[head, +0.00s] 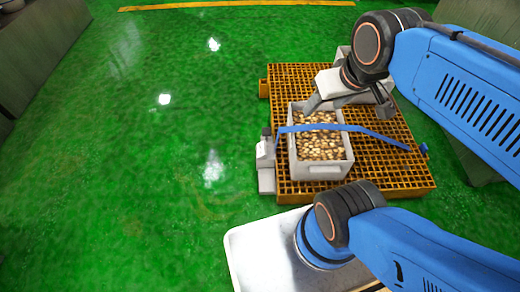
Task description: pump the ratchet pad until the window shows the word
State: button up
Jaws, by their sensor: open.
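A grey upright device (265,162) with a dark top stands at the left edge of the orange slatted pallet. A blue strap (300,128) runs from beside it over a grey crate (322,172) and down to the pallet's right side. I cannot tell for sure which part of the device is the ratchet pad. No window or word can be made out at this size. My gripper (345,100) is open above the far end of the crate, to the right of and beyond the device. It appears apart from the device, and its far side is partly hidden.
The crate holds many small brown and pale pieces and sits on the orange pallet (410,175). A white tray-like surface (250,255) is at the bottom. Green floor (130,150) is clear to the left. Grey structures stand at the upper left and right edges.

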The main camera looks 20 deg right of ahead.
grip_shut()
dwell(0.3)
dwell(1.6)
